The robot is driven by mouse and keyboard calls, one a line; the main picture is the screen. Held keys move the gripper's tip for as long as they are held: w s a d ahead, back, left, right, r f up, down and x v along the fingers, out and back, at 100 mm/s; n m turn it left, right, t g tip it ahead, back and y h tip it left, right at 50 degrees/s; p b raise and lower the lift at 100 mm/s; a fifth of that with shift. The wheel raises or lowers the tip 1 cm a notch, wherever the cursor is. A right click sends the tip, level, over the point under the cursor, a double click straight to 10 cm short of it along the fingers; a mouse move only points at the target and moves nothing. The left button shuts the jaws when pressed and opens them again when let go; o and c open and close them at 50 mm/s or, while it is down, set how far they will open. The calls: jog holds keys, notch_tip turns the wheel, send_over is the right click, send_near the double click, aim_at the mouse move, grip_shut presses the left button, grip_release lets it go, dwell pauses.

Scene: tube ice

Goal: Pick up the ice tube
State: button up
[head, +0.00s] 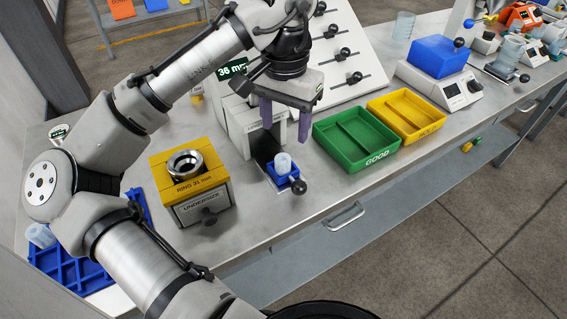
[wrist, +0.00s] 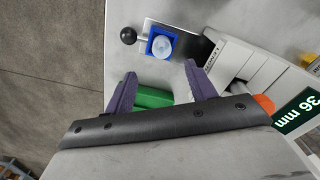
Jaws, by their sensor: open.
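A translucent pale-blue ice tube (head: 284,163) stands upright in a small blue holder (head: 290,182) at the front of the grey-white gauge. In the wrist view the ice tube (wrist: 161,47) shows from above, inside the blue square holder (wrist: 151,37), just beyond the fingertips. My gripper (head: 285,128) is open and empty, with its purple fingers pointing down above the tube, apart from it. In the wrist view the gripper (wrist: 160,72) has its fingers spread to either side, with the tube ahead of the gap.
A yellow ring box (head: 190,185) marked UNDERSIZE stands left of the holder. A green GOOD tray (head: 340,163) and a yellow tray (head: 430,127) are right. A black ball knob (head: 298,187) sticks out beside the holder. A blue rack (head: 75,272) holds another tube (head: 41,235).

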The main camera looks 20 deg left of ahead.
aim_at(283, 158)
jog(key=f, duration=0.8)
jog(key=shift+a+f+p, duration=0.2)
jog(key=shift+f+p, duration=0.05)
jog(key=shift+p, duration=0.1)
jog(key=c, duration=1.1)
jog(key=shift+o, duration=0.2)
jog(key=shift+r, duration=0.1)
